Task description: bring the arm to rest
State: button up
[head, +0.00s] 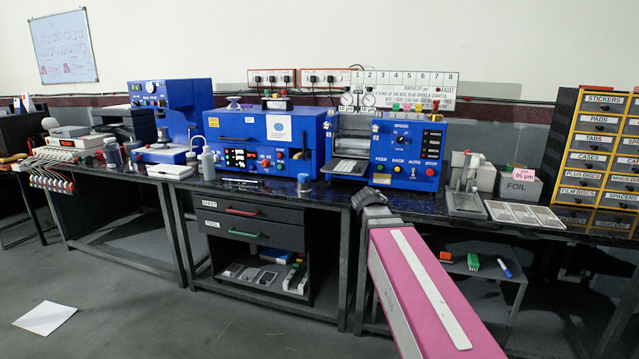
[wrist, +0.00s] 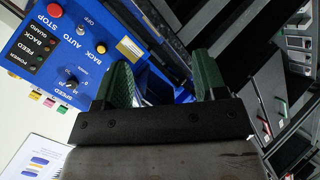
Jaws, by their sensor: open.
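My gripper (wrist: 163,78) shows in the wrist view with its two green fingers apart and nothing between them. Beyond the fingers is the blue machine with the SPEED dial (wrist: 62,60), which appears upside down there. In the head view my pink arm reaches up from the bottom right, and its dark end is in front of the bench's front edge, just below the blue roller machine (head: 408,150). The fingers cannot be made out clearly in the head view.
A dark bench (head: 300,190) runs across the room, crowded with blue machines, bottles and trays. Shallow trays (head: 524,214) and a FOIL box (head: 519,186) stand to the right of my arm. A drawer cabinet (head: 600,150) is at far right. A paper sheet (head: 45,318) lies on open floor.

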jog(key=s+a+f+m+g+y, duration=0.1)
jog(key=s+f+g, duration=0.4)
jog(key=s+f, duration=0.6)
jog(key=s+f+m+g+y, duration=0.4)
jog(key=s+f, duration=0.6)
jog(key=f, duration=0.5)
jog(key=m+g, duration=0.1)
jog(key=m, duration=0.1)
jog(key=shift+s+a+f+m, duration=0.25)
jog(key=shift+s+a+m, duration=0.05)
jog(key=shift+s+a, duration=0.05)
